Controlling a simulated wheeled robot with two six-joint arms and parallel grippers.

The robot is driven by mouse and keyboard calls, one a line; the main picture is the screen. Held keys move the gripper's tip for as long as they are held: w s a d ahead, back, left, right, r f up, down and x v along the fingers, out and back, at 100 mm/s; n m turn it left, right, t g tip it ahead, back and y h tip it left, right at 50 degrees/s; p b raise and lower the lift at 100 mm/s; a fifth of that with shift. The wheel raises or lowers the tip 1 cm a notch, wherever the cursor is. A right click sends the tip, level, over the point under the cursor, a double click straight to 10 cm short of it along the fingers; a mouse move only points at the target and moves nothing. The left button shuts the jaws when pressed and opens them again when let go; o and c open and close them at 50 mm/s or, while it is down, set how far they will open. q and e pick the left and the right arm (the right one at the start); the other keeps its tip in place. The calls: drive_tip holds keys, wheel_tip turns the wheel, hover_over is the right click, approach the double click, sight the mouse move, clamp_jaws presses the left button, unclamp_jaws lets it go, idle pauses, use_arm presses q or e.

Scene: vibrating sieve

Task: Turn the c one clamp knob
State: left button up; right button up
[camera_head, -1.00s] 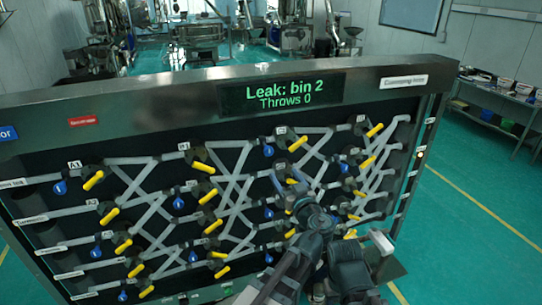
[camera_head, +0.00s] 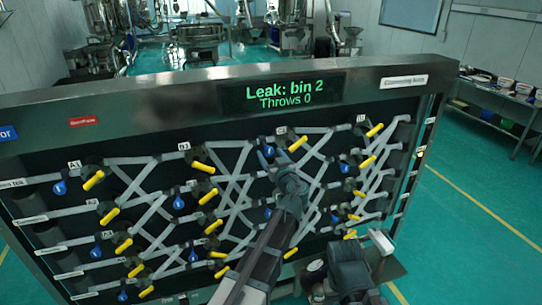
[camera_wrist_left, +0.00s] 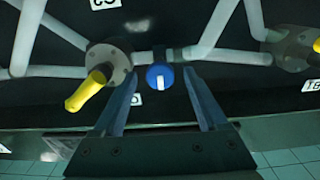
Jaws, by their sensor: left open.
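The board carries a blue knob (camera_head: 268,151) in its top row, just left of the C1 label (camera_head: 281,130). My left gripper (camera_head: 270,158) reaches up to this knob from below. In the left wrist view, the round blue knob (camera_wrist_left: 160,77) with a white bar sits between the two open finger tips of my left gripper (camera_wrist_left: 161,74). A gap shows on both sides of the knob. The yellow handle (camera_wrist_left: 85,90) on a round grey flange is left of the fingers; it also shows in the head view (camera_head: 297,143).
A dark display (camera_head: 282,93) on the top frame reads "Leak: bin 2, Throws 0". Several grey pipes, yellow handles and blue knobs fill the board around the gripper. A side table (camera_head: 500,118) stands at the right; the green floor there is clear.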

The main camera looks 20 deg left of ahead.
use_arm(q)
clamp_jaws()
idle(0.3)
drive_tip(key=m, duration=0.4)
drive_tip(key=shift+m, duration=0.3)
drive_tip(key=m, duration=1)
drive_tip(key=shift+m, duration=0.4)
drive_tip(key=m, duration=0.4)
drive_tip(key=shift+m, duration=0.3)
